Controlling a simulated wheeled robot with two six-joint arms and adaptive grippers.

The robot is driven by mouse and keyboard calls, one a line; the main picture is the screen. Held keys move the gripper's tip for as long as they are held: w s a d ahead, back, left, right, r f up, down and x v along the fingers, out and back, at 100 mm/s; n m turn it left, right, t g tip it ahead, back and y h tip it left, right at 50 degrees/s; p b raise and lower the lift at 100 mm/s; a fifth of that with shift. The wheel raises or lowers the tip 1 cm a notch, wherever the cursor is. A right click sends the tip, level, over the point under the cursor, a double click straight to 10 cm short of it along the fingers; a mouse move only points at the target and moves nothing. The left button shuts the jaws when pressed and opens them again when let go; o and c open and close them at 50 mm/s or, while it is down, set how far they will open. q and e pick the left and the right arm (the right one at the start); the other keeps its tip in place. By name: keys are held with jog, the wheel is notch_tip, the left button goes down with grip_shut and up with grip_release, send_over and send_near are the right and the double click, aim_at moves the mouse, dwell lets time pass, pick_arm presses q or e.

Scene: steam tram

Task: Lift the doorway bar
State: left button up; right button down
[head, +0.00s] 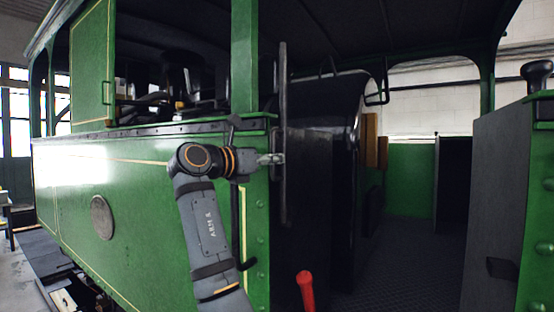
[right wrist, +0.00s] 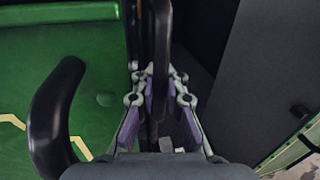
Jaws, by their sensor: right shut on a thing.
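The doorway bar (head: 283,95) is a long, dark, thin bar standing about upright at the edge of the cab doorway, beside the green door post. My right gripper (head: 277,159) reaches it from the left and is shut on it at about mid-length. In the right wrist view the dark bar (right wrist: 158,50) runs between the two fingers of the gripper (right wrist: 158,100), which hide part of it. How the bar's ends are fixed cannot be made out. My left gripper is not in view.
A dark handrail (head: 235,205) runs down the green panel close to my right wrist; it also shows in the right wrist view (right wrist: 50,120). A red-handled lever (head: 305,291) stands low in the doorway. The cab floor (head: 400,260) beyond is open.

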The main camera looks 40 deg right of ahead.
jog(key=shift+w+a+f, duration=0.1)
jog(key=shift+f, duration=0.2)
jog(key=c, duration=1.5)
grip_release()
jog(key=shift+a+r, duration=0.1)
jog(key=shift+a, duration=0.05)
jog(key=shift+o, duration=0.5)
jog(key=shift+a+r, duration=0.1)
jog(key=shift+a, duration=0.15)
jog(key=shift+d, duration=0.15)
jog(key=s+a, duration=0.1)
jog(key=a, duration=0.7)
jog(key=shift+s, duration=0.35)
jog(key=shift+d, duration=0.1)
